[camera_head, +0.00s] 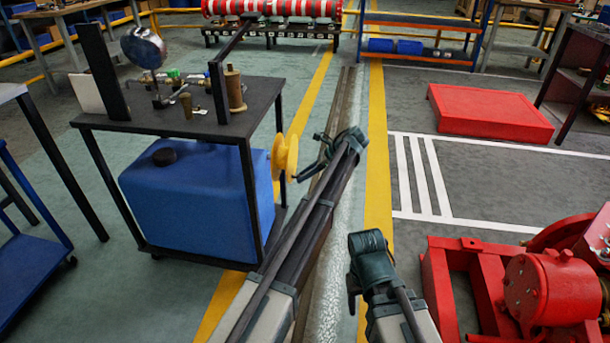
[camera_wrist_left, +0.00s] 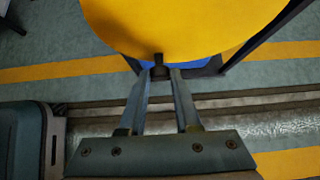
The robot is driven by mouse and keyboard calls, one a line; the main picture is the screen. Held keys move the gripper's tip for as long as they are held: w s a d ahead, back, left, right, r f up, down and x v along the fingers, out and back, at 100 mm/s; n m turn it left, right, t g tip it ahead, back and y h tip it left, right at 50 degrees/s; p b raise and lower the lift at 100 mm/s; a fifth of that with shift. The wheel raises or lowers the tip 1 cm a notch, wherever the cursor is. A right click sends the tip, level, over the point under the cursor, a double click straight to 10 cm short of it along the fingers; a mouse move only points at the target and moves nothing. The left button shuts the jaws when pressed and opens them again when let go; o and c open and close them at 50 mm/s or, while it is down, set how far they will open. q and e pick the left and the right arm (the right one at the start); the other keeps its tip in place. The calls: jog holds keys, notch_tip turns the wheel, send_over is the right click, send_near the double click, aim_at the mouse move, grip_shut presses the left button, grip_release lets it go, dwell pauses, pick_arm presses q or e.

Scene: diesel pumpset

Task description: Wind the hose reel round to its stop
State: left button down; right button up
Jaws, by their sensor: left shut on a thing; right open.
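The yellow hose reel (camera_head: 285,157) is mounted at the right side of the black cart, beside the blue tank. In the left wrist view the yellow reel (camera_wrist_left: 185,22) fills the top, with a small dark handle (camera_wrist_left: 158,60) at its lower rim. My left gripper (camera_head: 300,172) reaches the reel from the right. In the left wrist view its two fingers (camera_wrist_left: 160,74) close around the handle. My right gripper (camera_head: 357,285) is empty and low, well right of the reel; its fingers are hard to make out.
The black cart (camera_head: 165,118) carries brass fittings and a gauge above the blue tank (camera_head: 200,200). A red pump frame (camera_head: 440,285) stands close to the right of my right gripper. A red platform (camera_head: 490,113) lies farther back. The floor between is clear.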

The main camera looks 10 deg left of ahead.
dwell(0.5)
pick_arm(q)
jog(key=shift+w+d+f+n+t+b, duration=0.1)
jog(key=shift+w+f+n+t+b, duration=0.1)
jog(key=shift+w+n+t+b, duration=0.45)
jog(key=shift+w+a+f+n+t+b, duration=0.15)
jog(key=shift+n+t+b, duration=0.35)
jog(key=shift+t, duration=0.65)
jog(key=shift+w+d+f+n+t+b, duration=0.2)
jog(key=shift+w+n+t+b, duration=0.2)
jog(key=shift+t+b, duration=0.45)
jog(key=shift+w, duration=0.1)
jog(key=c, duration=0.6)
grip_release()
jog(key=shift+r, duration=0.1)
jog(key=shift+c, duration=0.2)
